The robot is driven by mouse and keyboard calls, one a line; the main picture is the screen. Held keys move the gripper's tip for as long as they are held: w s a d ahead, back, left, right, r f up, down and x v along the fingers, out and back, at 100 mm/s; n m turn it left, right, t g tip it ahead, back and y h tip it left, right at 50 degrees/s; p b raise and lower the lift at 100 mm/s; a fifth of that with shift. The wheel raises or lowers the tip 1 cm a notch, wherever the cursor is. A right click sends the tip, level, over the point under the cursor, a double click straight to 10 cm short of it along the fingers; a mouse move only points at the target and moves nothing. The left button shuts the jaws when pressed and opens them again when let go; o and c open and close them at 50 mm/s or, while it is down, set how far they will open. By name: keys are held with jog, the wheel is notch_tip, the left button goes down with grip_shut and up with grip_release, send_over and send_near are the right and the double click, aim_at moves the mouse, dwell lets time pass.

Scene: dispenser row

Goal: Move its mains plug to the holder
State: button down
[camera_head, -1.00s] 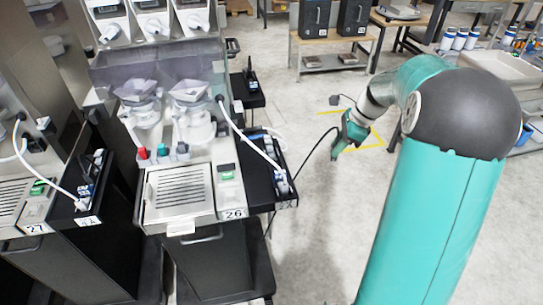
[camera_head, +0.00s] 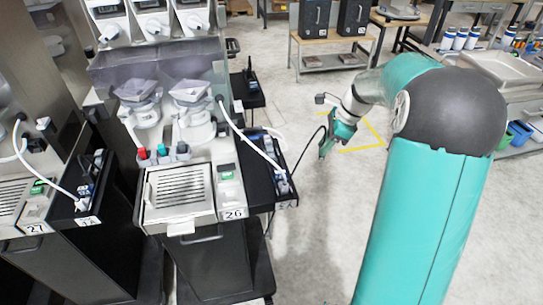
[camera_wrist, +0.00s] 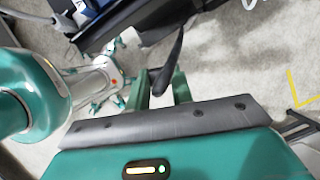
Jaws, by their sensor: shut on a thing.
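My gripper (camera_head: 327,149) hangs over open floor, to the right of dispenser 26 (camera_head: 180,190) and apart from it. In the wrist view my gripper (camera_wrist: 162,95) is shut on a black mains plug (camera_wrist: 168,76), whose black cord leads away towards the top. In the head view this cord (camera_head: 303,150) arches from the dispenser's black side shelf (camera_head: 262,188) to my gripper. The plug itself is too small to make out there. The shelf carries a power strip (camera_head: 283,183) with a white lead (camera_head: 250,143) ending at it. I cannot tell which thing is the holder.
Dispenser 27 (camera_head: 22,208) stands at the left, with its own black side shelf (camera_head: 92,230) and white plug (camera_head: 80,204). A yellow floor marking (camera_head: 372,132) lies behind my gripper. Benches (camera_head: 330,45) stand at the back. The floor right of dispenser 26 is clear.

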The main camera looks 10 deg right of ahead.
jog(key=shift+w+a+n+g, duration=0.15)
jog(key=shift+w+a+n, duration=0.3)
jog(key=shift+w+a, duration=1.3)
jog(key=shift+w+a+n+g, duration=0.2)
jog(key=shift+w+a+n, duration=0.25)
jog(key=shift+a, duration=2.5)
jog(key=shift+w+a+n+g, duration=0.15)
jog(key=shift+w+a+n, duration=0.65)
jog(key=shift+a, duration=1.55)
jog(key=shift+w+m, duration=0.25)
jog(key=shift+m, duration=0.05)
jog(key=shift+f, duration=0.15)
jog(key=shift+d+f+n, duration=0.1)
jog(key=shift+f+n, duration=0.35)
jog(key=shift+n, duration=0.05)
jog(key=shift+f, duration=0.5)
jog(key=c, duration=0.9)
grip_release()
jog(key=shift+c, duration=0.2)
